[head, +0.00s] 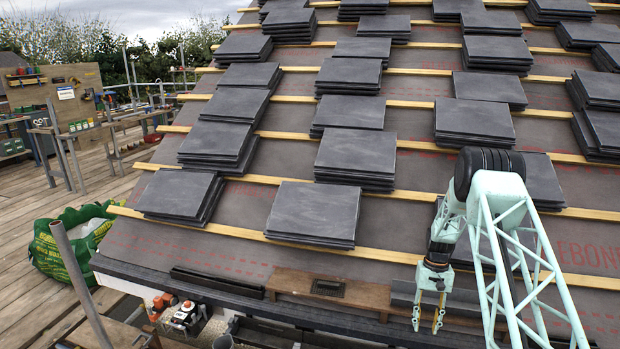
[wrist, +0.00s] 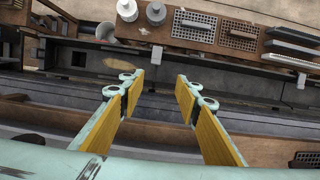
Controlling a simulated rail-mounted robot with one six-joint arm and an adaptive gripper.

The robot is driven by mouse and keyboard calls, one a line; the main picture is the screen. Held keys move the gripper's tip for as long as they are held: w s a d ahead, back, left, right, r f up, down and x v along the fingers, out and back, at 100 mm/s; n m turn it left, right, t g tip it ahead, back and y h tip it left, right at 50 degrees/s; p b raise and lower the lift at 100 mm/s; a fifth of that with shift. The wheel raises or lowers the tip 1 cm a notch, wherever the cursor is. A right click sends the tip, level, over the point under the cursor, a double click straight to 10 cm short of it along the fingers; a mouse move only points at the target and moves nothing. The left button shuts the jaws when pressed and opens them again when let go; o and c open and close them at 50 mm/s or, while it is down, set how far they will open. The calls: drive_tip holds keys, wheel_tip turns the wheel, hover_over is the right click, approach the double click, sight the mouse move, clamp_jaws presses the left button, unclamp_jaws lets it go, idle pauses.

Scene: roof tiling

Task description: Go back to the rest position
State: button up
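My gripper (head: 428,312) hangs from the mint-green arm at the lower right of the head view, in front of the roof's lower edge. In the wrist view my gripper (wrist: 158,88) shows two yellow-padded fingers set well apart, with nothing between them. Stacks of dark slates, one of them a slate stack (head: 315,212), lie along the wooden battens (head: 290,188) on the roof. The nearest stacks are up the slope from my gripper, and part of one is hidden behind my arm.
A brown plank (head: 335,292) lies along the eave with a dark vent piece on it. A green bag (head: 75,245) and a workbench (head: 110,130) stand on the decking at left.

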drive_tip(key=s+a+r+t, duration=0.1)
drive_tip(key=s+a+r, duration=0.15)
drive_tip(key=r, duration=1.15)
drive_tip(key=s+a+r+t, duration=0.1)
drive_tip(key=a+r, duration=0.3)
drive_tip(key=r, duration=1.1)
drive_tip(key=s+a+r+n+t, duration=0.1)
drive_tip(key=s+a+r, duration=0.2)
drive_tip(key=s+r, duration=0.5)
drive_tip(key=s+a+r, duration=0.4)
drive_tip(key=r, duration=0.7)
drive_tip(key=s+a+r+n+t, duration=0.1)
drive_tip(key=s+a+r, duration=0.2)
drive_tip(key=s+r, duration=0.45)
drive_tip(key=s+a+r+t, duration=0.1)
drive_tip(key=s+a+r, duration=0.3)
drive_tip(key=s, duration=0.7)
drive_tip(key=s+a+r+t, duration=0.1)
drive_tip(key=s+a, duration=0.1)
drive_tip(key=s, duration=2.1)
drive_tip(key=shift+a+n+t+h, duration=0.2)
drive_tip(key=shift+n+t+h, duration=0.1)
drive_tip(key=shift+n+t, duration=0.1)
drive_tip(key=shift+o, duration=0.3)
drive_tip(key=shift+w+r, duration=0.1)
drive_tip(key=shift+r, duration=0.05)
